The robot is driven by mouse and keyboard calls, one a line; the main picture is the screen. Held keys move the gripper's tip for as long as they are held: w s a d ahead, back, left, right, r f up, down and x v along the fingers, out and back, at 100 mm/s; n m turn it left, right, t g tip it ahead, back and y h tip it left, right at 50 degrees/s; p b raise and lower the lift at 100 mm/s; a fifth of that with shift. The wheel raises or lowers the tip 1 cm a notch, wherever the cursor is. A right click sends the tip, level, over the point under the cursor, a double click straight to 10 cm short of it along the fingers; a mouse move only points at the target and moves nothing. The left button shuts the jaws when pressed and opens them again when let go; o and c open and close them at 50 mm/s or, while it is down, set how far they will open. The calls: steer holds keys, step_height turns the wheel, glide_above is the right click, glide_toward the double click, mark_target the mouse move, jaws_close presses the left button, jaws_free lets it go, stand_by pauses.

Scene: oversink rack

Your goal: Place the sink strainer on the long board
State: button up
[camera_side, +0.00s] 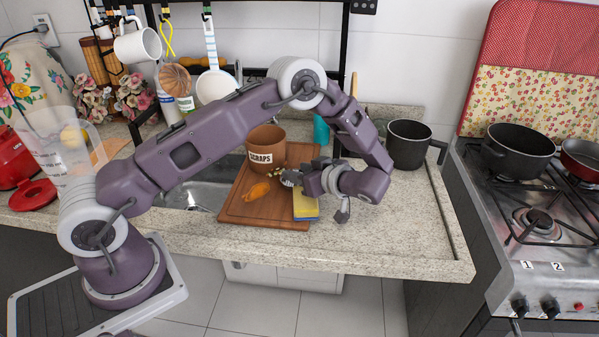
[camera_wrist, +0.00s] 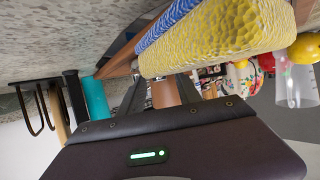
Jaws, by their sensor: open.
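The brown wooden board (camera_side: 235,207) lies on the counter over the sink's edge. My gripper (camera_side: 301,172) is low over the board's right part, with its fingers pointing left. In the wrist view my gripper (camera_wrist: 163,84) has its two dark fingers apart, with nothing seen held between them. A small grey round piece (camera_side: 289,178) shows at the fingertips in the side view; I cannot tell whether it is the sink strainer or part of my gripper. No strainer is clear in the wrist view.
A yellow and blue sponge (camera_side: 306,207) lies on the board beneath my gripper and looms close in the wrist view (camera_wrist: 215,38). An orange peel (camera_side: 258,191) and a brown SCRAPS pot (camera_side: 265,140) are left of it. A dark pot (camera_side: 408,145) stands behind right. The right counter is clear.

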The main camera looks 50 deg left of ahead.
steer(key=v, duration=1.2)
steer(key=s+a+r+m+h, duration=0.2)
steer(key=s+r+m+h, duration=0.6)
steer(key=s+r, duration=0.65)
steer(key=s+d+r+m+t+h, duration=0.1)
steer(key=s+d+m+t+h, duration=0.1)
steer(key=s+m, duration=0.3)
steer(key=s+d+r+m+t+h, duration=0.1)
steer(key=s+d+m+t+h, duration=0.2)
steer(key=s+m, duration=0.2)
steer(key=s, duration=0.3)
steer(key=shift+t, duration=0.3)
